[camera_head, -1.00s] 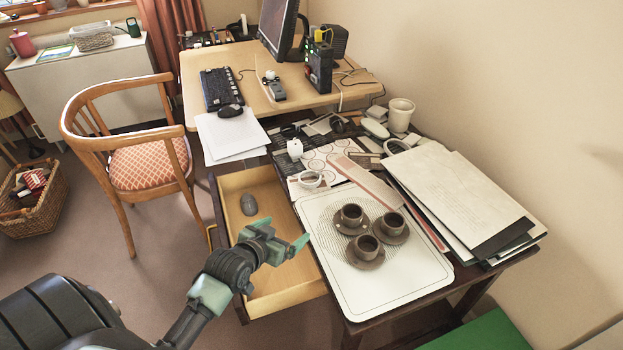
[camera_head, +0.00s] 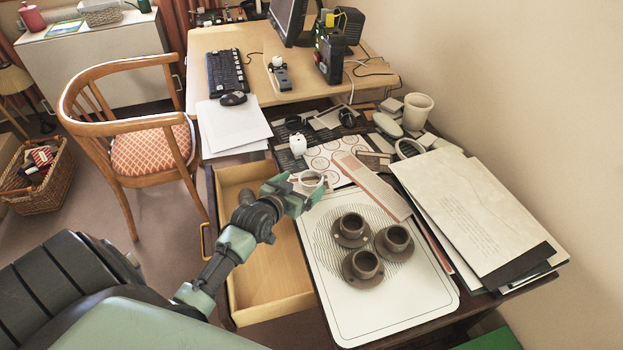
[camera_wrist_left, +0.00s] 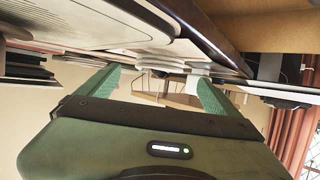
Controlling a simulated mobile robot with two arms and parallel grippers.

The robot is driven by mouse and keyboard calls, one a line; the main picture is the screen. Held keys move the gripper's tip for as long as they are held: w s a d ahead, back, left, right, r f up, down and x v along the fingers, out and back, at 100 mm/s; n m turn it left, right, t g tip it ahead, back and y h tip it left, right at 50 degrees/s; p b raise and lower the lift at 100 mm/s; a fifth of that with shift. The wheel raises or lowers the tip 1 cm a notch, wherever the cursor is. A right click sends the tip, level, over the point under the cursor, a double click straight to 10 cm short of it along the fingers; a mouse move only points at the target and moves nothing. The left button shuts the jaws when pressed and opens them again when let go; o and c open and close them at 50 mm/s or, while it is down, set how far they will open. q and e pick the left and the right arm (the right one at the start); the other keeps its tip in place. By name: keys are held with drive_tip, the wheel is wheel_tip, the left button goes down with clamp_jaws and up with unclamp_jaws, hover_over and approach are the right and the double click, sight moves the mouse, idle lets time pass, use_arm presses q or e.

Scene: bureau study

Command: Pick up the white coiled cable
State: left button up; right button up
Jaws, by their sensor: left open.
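A white ring-shaped coil (camera_head: 311,179), which looks like the coiled cable, lies on the cluttered dark desk beside the open drawer, near the printed sheet with circles. My left gripper (camera_head: 297,191) is open and empty at the near side of this coil, partly overlapping it in the head view. Whether it touches the coil I cannot tell. My right gripper is not in view.
The open wooden drawer (camera_head: 268,285) lies below my arm. A paper stack (camera_head: 470,205) is at the right. A small white object (camera_head: 298,144) stands behind the coil.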

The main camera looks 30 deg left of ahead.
sight(309, 179)
use_arm(q)
drive_tip(key=x, duration=0.4)
drive_tip(key=shift+f, duration=0.1)
drive_tip(key=c, duration=1.4)
drive_tip(key=shift+c, duration=0.2)
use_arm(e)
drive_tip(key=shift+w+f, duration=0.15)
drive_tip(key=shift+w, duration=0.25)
